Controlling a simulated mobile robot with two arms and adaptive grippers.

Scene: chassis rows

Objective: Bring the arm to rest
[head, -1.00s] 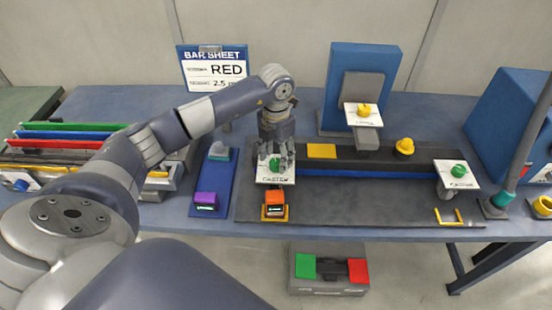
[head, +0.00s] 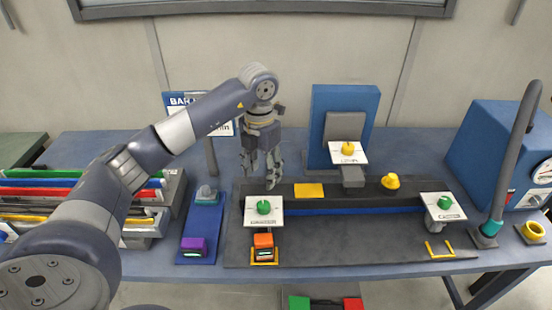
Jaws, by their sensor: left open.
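My left arm comes in from the left and reaches over the bench. My left gripper (head: 261,172) points down with its fingers apart and nothing between them. It is above and behind a white caster plate (head: 280,220) with a green knob (head: 263,207), apart from it in the picture. The plate sits at the left end of the dark chassis fixture (head: 330,245). My right gripper is not in view.
A second green-knobbed plate (head: 441,203) is at the fixture's right end. A yellow-knobbed plate (head: 348,153) is at the blue stand (head: 325,105). A rack of coloured bars (head: 75,182) is at left, a blue machine (head: 490,145) at right. An orange block (head: 263,240) sits in front.

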